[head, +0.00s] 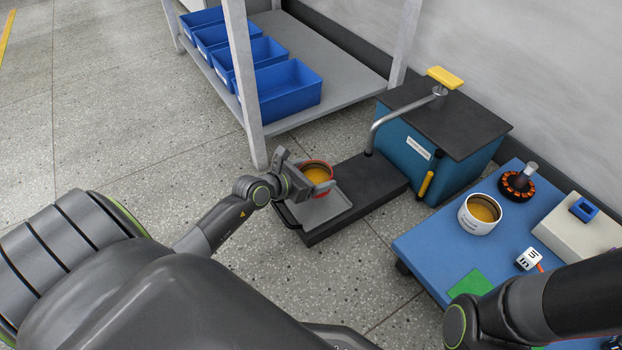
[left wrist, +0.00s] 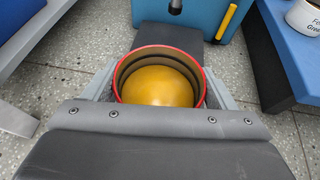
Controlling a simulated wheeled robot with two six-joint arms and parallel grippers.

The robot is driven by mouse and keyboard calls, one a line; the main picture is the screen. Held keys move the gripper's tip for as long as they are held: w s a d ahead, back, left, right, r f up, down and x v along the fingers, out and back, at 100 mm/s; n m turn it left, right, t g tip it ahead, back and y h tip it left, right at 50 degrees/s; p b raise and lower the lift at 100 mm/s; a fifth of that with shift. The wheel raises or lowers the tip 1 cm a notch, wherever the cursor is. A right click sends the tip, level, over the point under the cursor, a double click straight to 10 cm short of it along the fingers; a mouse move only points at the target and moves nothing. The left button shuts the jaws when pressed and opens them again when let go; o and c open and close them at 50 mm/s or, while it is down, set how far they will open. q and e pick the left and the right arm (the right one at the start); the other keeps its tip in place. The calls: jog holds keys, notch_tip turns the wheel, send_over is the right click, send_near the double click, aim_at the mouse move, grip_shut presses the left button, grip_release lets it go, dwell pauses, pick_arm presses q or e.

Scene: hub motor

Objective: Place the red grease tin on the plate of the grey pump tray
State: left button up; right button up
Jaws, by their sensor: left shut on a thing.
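The red grease tin (head: 317,173) has a red rim and yellow-brown grease inside; it also fills the middle of the left wrist view (left wrist: 160,82). My left gripper (head: 309,178) is shut on the tin, with a finger on either side of it. The grey pump tray (head: 378,186) is a long dark slab on the floor, with a lighter grey plate (head: 322,211) at its near end. The tin is over the far part of this plate. I cannot tell whether its hidden bottom touches the plate. My right gripper is not in view.
A teal box (head: 410,150) with a black top, bent metal tube and yellow handle (head: 445,77) stands behind the tray. A blue cart (head: 430,240) at right carries a white tin (head: 479,214) and a motor part (head: 517,185). Blue bins (head: 285,95) sit on a shelf.

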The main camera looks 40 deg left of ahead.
pick_arm(q)
jog(key=shift+f+b, duration=2.45)
jog(key=shift+f, duration=0.85)
jog(key=shift+f, duration=0.2)
jog(key=o, duration=1)
jog(key=shift+r, duration=0.1)
